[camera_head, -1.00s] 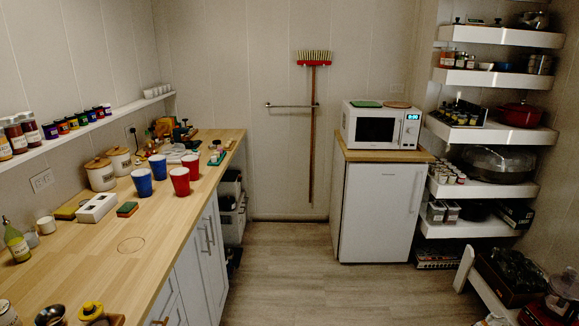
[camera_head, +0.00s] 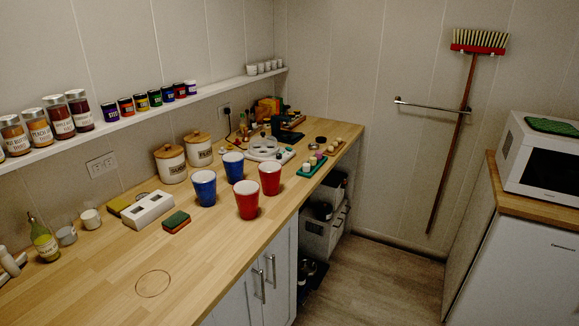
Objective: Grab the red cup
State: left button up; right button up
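Two red cups stand upright on the wooden counter. The nearer red cup (camera_head: 247,200) is close to the counter's front edge, and the other red cup (camera_head: 270,178) is just behind it to the right. Two blue cups stand to their left, a nearer blue cup (camera_head: 204,188) and a farther blue cup (camera_head: 233,165). Neither of my grippers shows in the head view.
The wooden counter (camera_head: 110,275) is bare in front of the cups around a drawn circle (camera_head: 153,284). A sponge (camera_head: 176,222), a white box (camera_head: 148,210) and two lidded canisters (camera_head: 171,164) are left of the cups. A green tray (camera_head: 312,166) lies to the right. Floor is clear beyond the counter.

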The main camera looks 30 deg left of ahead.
aim_at(270, 179)
jog(key=i+l+u, duration=0.1)
jog(key=i+u, duration=0.3)
jog(key=i, duration=0.15)
jog(key=i+l+u, duration=0.4)
jog(key=i, duration=0.15)
jog(key=i+l+u, duration=0.4)
jog(key=i+j, duration=0.05)
jog(key=i, duration=0.05)
